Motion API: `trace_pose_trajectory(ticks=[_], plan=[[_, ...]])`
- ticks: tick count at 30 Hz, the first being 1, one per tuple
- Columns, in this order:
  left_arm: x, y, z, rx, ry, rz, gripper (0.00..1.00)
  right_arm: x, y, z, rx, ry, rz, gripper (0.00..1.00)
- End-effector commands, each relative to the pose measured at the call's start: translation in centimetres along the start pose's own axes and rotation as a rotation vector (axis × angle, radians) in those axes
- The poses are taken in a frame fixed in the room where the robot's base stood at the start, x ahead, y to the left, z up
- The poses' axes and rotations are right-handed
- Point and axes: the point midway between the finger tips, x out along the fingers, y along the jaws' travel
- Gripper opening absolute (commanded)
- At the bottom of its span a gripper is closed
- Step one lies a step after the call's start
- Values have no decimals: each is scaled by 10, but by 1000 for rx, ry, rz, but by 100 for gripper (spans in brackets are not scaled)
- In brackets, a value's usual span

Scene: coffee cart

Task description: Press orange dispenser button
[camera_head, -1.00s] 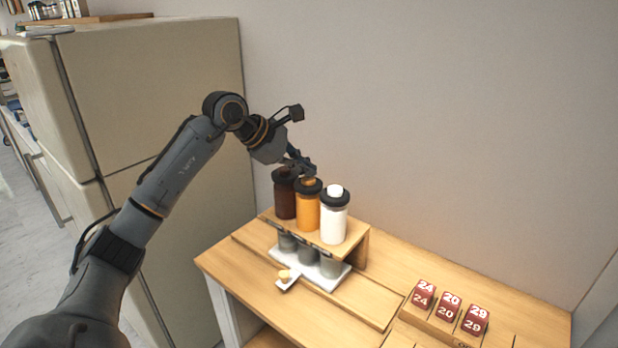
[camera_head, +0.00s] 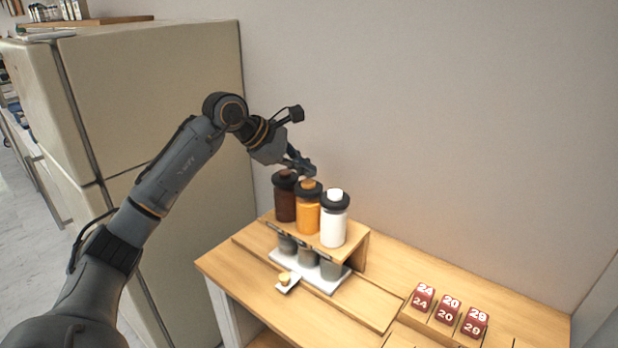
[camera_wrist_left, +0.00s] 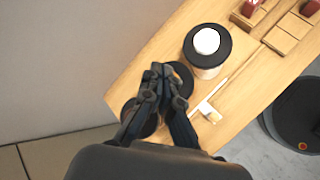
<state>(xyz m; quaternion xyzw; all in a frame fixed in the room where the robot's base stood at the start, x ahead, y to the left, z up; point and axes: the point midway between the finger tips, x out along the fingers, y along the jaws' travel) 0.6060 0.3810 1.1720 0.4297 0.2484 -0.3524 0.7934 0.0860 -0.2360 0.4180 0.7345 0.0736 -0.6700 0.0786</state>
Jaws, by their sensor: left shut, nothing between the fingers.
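The orange dispenser (camera_head: 307,217) stands in the middle of a row of three on a wooden rack, with a black collar and an orange button (camera_head: 308,184) on top. The brown dispenser (camera_head: 285,203) is to its left and the white dispenser (camera_head: 333,228) to its right. My left gripper (camera_head: 308,169) is shut and empty, just above the orange button with a small gap showing. In the left wrist view the shut fingers (camera_wrist_left: 160,72) cover the orange button; only part of its black collar (camera_wrist_left: 184,78) shows. My right gripper is not in view.
Grey cups (camera_head: 308,256) stand on a white tray under the rack. A small white scoop-like item (camera_head: 287,281) lies in front. Red number blocks (camera_head: 449,308) sit at the right of the wooden counter. A beige fridge (camera_head: 160,100) is at the left, and a wall stands behind.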

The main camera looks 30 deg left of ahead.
Motion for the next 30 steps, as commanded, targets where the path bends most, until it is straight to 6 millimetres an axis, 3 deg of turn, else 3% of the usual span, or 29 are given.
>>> trace_pose_trajectory(ticks=[13, 30], plan=[[-6, 4, 4, 0, 0, 1, 0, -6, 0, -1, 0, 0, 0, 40], [-44, 32, 32, 0, 0, 1, 0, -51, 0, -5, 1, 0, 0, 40]])
